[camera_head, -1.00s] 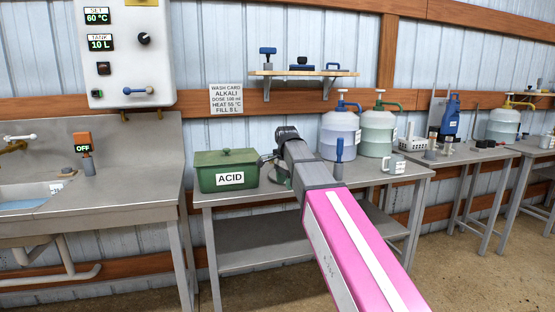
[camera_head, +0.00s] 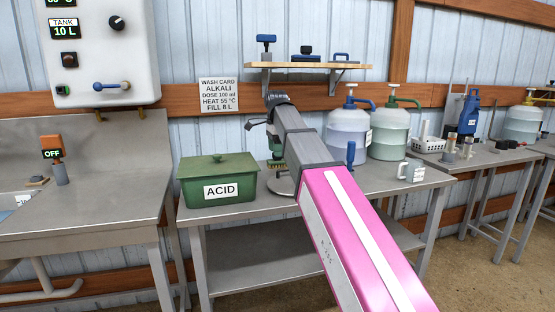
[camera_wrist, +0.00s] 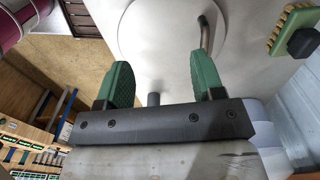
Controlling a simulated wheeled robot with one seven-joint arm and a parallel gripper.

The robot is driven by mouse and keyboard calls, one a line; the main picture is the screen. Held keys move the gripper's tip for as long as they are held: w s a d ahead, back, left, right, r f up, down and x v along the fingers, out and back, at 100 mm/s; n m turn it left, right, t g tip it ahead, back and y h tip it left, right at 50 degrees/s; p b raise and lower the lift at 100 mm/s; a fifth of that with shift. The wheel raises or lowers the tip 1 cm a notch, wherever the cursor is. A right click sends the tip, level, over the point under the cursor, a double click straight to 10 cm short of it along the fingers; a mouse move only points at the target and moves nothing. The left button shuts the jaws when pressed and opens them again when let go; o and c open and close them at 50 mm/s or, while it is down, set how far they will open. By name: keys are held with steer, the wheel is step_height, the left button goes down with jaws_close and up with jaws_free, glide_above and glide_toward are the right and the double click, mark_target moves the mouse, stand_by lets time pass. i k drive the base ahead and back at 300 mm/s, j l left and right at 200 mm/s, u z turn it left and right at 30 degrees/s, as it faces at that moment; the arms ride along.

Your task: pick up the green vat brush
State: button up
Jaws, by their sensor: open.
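The green vat brush (camera_wrist: 290,28), a green block with tan bristles and a dark knob, lies at the upper right of the wrist view. In the head view, a small green piece (camera_head: 277,164) shows beside my arm above the back of the middle table; it looks like the brush, partly hidden. My gripper (camera_wrist: 163,80) is open and empty, its two green fingers spread over a round metal plate (camera_wrist: 150,30) with a bent rod. The brush is outside the fingers, off to their right. In the head view my arm hides the fingers.
A green ACID box (camera_head: 218,187) stands left of my arm. A shelf (camera_head: 305,66) with blue-handled tools hangs above.

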mark_target(276, 162)
steer(key=i, duration=0.85)
